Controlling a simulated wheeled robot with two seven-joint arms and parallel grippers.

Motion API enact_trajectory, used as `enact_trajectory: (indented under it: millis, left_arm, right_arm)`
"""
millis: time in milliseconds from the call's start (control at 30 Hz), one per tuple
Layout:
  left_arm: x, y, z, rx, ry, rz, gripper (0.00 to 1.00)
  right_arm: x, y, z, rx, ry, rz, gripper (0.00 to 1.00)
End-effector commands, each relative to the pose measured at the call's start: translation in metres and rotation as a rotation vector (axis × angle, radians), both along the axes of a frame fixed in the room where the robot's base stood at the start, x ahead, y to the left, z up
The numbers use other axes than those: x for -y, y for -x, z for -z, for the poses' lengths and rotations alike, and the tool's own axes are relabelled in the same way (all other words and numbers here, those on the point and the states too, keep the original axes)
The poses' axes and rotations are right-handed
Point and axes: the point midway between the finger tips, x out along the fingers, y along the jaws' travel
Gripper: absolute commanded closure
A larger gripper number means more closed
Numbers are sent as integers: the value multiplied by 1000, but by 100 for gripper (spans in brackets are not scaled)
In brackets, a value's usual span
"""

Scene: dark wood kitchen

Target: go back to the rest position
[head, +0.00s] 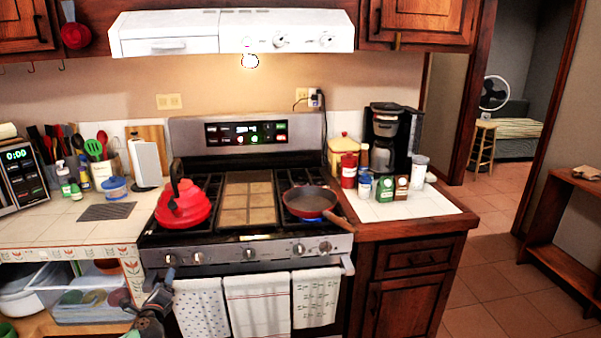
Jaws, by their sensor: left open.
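My left gripper (160,298) shows at the lower left of the head view, low in front of the stove's left side, close to the hanging towels. Its jaws are open and I see nothing held in them. My right gripper is not in view. The stove (250,256) stands ahead, with a red kettle (183,207) on its left burners and a dark frying pan (309,202) on its right burners.
The left counter (50,225) holds utensils, jars and a microwave (20,175). The right counter (440,204) holds a coffee maker (391,140) and several small containers. Towels (258,304) hang from the oven handle. A wooden shelf (560,225) stands at right; the tiled floor (500,285) before it is clear.

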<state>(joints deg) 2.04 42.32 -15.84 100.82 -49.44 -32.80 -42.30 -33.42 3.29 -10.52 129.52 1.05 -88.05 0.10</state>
Motion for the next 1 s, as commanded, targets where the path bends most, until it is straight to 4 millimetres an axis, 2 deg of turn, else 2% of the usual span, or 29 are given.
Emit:
enact_trajectory:
  millis: [233,367,467,567,767,1000]
  left_arm:
    - [-29,13,5,49,295,-196,37]
    - [-34,26,1,79,500,-313,37]
    - [-28,37,0,96,668,-401,37]
    - [-7,52,6,98,856,-494,37]
    - [59,107,48,6,1197,-689,37]
    - [159,196,103,-203,1487,-898,37]
  right_arm:
    - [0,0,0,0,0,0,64]
    - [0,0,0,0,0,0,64]
    - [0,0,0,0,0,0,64]
    - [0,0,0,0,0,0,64]
    - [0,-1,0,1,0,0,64]
    - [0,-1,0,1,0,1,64]
